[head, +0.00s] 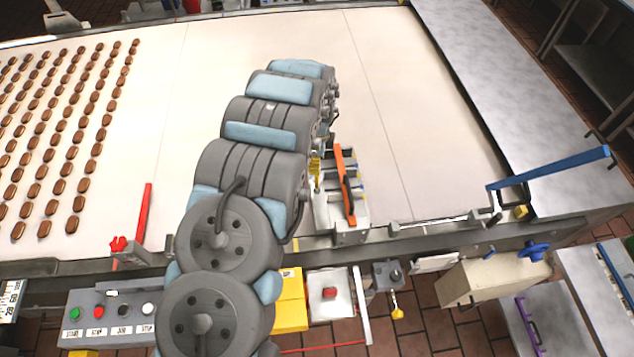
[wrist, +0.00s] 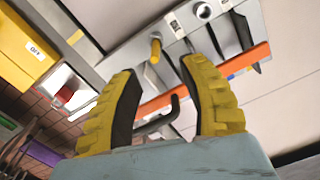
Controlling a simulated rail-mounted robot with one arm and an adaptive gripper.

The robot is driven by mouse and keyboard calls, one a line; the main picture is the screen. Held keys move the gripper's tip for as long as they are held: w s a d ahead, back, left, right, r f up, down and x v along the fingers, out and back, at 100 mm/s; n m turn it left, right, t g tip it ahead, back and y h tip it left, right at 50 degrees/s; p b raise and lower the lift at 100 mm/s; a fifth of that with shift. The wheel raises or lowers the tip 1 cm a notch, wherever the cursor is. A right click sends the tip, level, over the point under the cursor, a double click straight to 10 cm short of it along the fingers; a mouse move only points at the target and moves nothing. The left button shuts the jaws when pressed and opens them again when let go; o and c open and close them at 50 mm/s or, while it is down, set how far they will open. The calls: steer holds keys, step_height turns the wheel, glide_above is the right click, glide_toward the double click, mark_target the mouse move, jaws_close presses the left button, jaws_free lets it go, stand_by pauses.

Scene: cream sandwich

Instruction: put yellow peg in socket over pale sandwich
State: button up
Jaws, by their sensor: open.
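A yellow peg (wrist: 155,51) stands out of a pale grey holder (wrist: 131,57) in the wrist view. A round socket (wrist: 203,11) opens in the same holder, above and right of the peg in that view. My gripper (wrist: 163,68) is open, with its yellow ribbed fingers apart and nothing between them. The peg shows beyond the gap between the fingertips; I cannot tell the exact distance. In the head view the holder (head: 358,212) stands at the belt's front edge, partly behind my arm. The pale sandwich mark is not readable.
An orange bar with a dark handle (head: 344,182) lies along the holder. Brown sandwiches (head: 60,170) lie in rows on the left of the pale belt (head: 400,80). A red bar (head: 146,212) and a blue lever (head: 550,168) stand at the front edge.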

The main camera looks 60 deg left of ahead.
mark_target(317, 182)
steer(key=shift+s+d+f+p, duration=0.15)
steer(key=shift+f+p, duration=0.3)
steer(key=shift+f, duration=0.7)
steer(key=shift+w+d+f+p, duration=0.15)
steer(key=shift+f+p, duration=0.25)
steer(key=shift+f, duration=0.75)
steer(key=shift+s+d+f+p, duration=0.15)
steer(key=shift+f+p, duration=0.3)
steer(key=shift+f, duration=1.85)
jaws_close()
